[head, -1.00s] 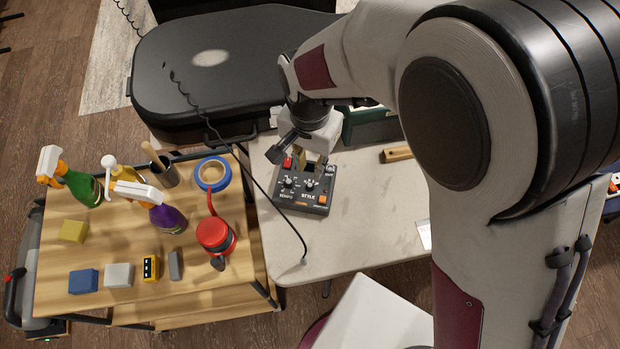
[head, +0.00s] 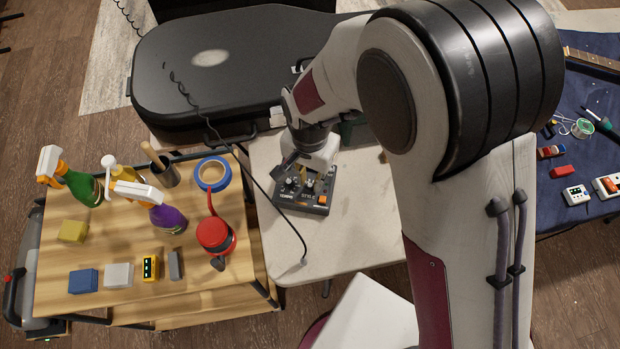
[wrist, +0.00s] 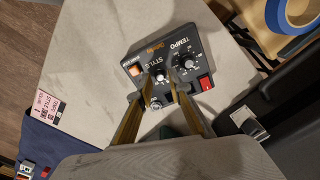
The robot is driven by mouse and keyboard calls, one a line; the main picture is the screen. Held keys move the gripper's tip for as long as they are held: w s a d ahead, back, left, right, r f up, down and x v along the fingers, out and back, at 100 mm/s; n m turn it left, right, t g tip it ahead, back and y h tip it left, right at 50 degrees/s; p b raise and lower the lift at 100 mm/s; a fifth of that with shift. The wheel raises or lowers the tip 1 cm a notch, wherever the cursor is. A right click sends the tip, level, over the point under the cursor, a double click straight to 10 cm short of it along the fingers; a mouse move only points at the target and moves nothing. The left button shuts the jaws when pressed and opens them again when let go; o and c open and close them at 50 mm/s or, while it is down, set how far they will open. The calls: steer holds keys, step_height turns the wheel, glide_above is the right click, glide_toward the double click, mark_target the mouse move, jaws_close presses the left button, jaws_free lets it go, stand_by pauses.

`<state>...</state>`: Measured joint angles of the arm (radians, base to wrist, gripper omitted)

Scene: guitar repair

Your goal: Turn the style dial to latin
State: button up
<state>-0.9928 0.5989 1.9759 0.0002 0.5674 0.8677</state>
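The dark control box (head: 302,203) sits on the pale table. In the wrist view, its face (wrist: 150,50) carries the labels STYLE and TEMPO. The style dial (wrist: 159,76) shows between my fingertips and is partly hidden by them; its pointer setting cannot be read. The tempo dial (wrist: 188,63) is just right of the right finger. My gripper (wrist: 160,80) points down at the box with its two fingers apart, one on each side of the style dial. Whether they touch it is unclear. In the head view my gripper (head: 308,178) is over the box's upper part.
A red switch (wrist: 205,83) and an orange button (wrist: 134,70) flank the dials. A pink-headed card (wrist: 48,107) lies at the table's edge. A black guitar case (head: 220,70) is behind, and a wooden cart (head: 120,240) with bottles stands left.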

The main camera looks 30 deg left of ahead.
steer(key=shift+f, duration=0.6)
jaws_close()
steer(key=shift+m, duration=0.3)
steer(key=m, duration=1.1)
stand_by(0.5)
